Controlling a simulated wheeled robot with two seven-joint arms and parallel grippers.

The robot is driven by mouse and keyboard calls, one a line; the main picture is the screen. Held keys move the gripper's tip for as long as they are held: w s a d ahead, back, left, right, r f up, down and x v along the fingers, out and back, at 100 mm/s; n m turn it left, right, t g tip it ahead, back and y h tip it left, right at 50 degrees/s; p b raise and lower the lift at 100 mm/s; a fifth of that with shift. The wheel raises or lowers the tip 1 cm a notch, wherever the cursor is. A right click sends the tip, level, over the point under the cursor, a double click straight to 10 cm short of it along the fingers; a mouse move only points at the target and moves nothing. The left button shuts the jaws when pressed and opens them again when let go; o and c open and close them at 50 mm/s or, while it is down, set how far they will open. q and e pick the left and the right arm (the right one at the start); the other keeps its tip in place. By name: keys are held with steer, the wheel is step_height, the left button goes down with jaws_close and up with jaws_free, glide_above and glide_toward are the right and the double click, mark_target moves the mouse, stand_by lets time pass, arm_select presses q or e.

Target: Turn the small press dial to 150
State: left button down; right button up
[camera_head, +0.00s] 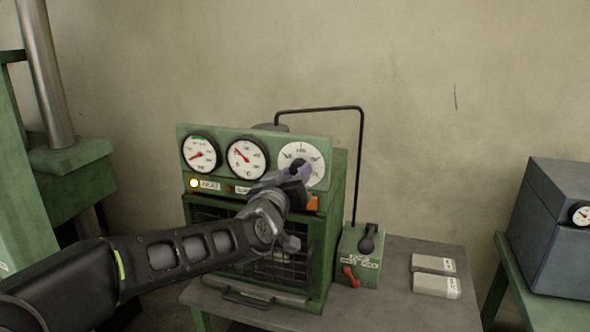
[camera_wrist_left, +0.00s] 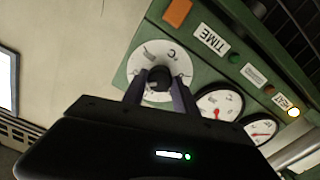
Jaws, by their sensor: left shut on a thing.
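The small press (camera_head: 334,203) is a green box on a grey bench. Its white dial (camera_head: 316,160) is at the upper right of the front panel. The dial shows in the left wrist view (camera_wrist_left: 152,55), marked °C, with a black knob (camera_wrist_left: 158,78) at its middle. My left gripper (camera_head: 301,170) is at the dial, shut on the knob, and hides part of the dial face in the head view. In the left wrist view its two fingers stand on either side of the knob. The knob's exact setting cannot be read. My right gripper is not in view.
Two round gauges with red needles, including the middle gauge (camera_head: 247,160), sit left of the dial. A lit HEAT lamp (camera_head: 194,183) is below them. A green box with a red lever (camera_head: 351,276) stands right of the press. Two pale blocks (camera_head: 436,286) lie on the bench (camera_head: 385,312).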

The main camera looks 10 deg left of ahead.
arm_select(q)
steer(key=shift+f+m+p, duration=0.1)
steer(key=shift+m+p, duration=0.2)
steer(key=shift+m, duration=0.7)
steer(key=c, duration=1)
jaws_free()
steer(key=shift+o, duration=0.2)
steer(key=s+b, duration=0.1)
steer(key=s, duration=0.6)
steer(key=shift+s+a, duration=0.25)
steer(key=shift+s, duration=0.15)
